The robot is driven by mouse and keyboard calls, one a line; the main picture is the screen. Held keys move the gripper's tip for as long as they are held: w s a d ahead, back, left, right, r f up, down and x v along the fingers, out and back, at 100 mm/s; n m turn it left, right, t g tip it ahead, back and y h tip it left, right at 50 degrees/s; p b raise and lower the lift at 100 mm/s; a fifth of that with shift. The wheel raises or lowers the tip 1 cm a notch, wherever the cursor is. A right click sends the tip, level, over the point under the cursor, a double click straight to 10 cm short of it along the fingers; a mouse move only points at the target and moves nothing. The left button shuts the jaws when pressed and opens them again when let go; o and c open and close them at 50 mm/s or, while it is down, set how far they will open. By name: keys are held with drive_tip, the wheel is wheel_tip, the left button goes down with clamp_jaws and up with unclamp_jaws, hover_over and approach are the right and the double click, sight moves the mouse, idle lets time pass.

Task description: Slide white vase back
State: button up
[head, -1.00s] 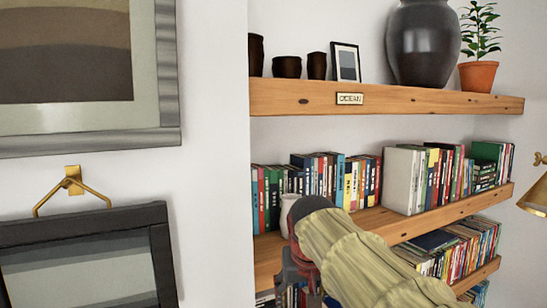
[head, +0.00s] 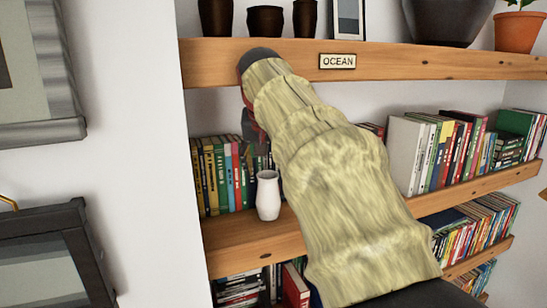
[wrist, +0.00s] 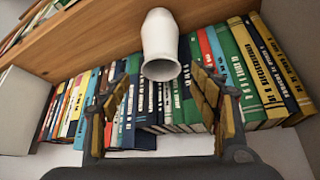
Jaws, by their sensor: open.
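The white vase (head: 268,195) stands upright on the middle wooden shelf (head: 240,245), near its left end, in front of a row of books. In the wrist view, which is turned over, the vase (wrist: 161,45) shows at top centre with its mouth pointing down in the picture. My gripper (wrist: 160,80) is open and empty, with one finger on each side of the vase's mouth in the picture. I cannot tell how far the fingers are from the vase. In the head view my arm mostly hides the gripper, which is above the vase.
Books (head: 222,175) stand close behind the vase. The upper shelf (head: 430,65) with its OCEAN plate (head: 338,61) lies above, close to my wrist in the picture. It holds dark cups (head: 265,20), a frame, a dark vase and a potted plant. More books (head: 440,150) stand at right.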

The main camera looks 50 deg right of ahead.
sight(268, 175)
drive_tip(key=shift+p+x, duration=0.3)
drive_tip(key=shift+x, duration=2.65)
drive_tip(key=shift+s, duration=0.1)
drive_tip(key=shift+c, duration=0.9)
drive_tip(key=c, duration=1.4)
drive_tip(key=shift+o, duration=0.2)
drive_tip(key=shift+w+d+f+p, duration=0.1)
drive_tip(key=shift+w+d+p, duration=0.2)
drive_tip(key=shift+w, duration=0.15)
drive_tip(key=o, duration=1.4)
drive_tip(key=shift+o, duration=0.6)
drive_tip(key=shift+s+a, duration=0.15)
drive_tip(key=shift+s, duration=0.05)
